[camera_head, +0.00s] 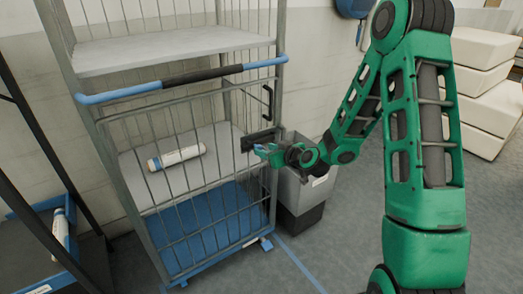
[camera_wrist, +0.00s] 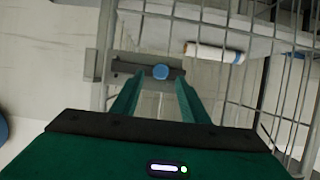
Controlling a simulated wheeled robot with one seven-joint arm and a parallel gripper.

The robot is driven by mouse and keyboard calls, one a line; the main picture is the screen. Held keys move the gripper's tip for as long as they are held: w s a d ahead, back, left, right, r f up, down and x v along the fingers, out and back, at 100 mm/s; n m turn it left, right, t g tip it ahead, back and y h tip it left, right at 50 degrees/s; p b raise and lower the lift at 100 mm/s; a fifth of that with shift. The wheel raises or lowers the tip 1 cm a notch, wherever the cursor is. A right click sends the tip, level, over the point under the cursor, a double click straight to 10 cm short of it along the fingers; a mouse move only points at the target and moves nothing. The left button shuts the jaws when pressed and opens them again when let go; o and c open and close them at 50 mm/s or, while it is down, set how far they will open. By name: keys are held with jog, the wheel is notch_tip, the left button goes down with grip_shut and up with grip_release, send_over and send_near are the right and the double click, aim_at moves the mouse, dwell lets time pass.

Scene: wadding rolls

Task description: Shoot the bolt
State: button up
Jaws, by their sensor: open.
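The bolt (camera_wrist: 135,70) is a dark grey bar on the cage trolley's gate, with a round blue knob (camera_wrist: 161,72) facing my wrist camera. In the head view the dark bolt housing (camera_head: 257,139) sits at the gate's right edge. My gripper (camera_head: 262,150) is close in front of it; in the wrist view my open gripper (camera_wrist: 156,80) has one green finger on each side of the knob. Nothing is held. I cannot tell whether the fingertips reach past the knob or touch it. The barred gate (camera_head: 185,130) stands across the trolley's front.
A white wadding roll (camera_head: 177,157) lies on the trolley's shelf behind the bars. A blue and black handle bar (camera_head: 190,77) crosses above the gate. A grey bin (camera_head: 305,185) stands to the right. Another roll (camera_head: 60,228) is at the left. White blocks (camera_head: 480,90) are stacked at the right.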

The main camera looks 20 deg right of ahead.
aim_at(260, 148)
jog(key=shift+x, duration=2.05)
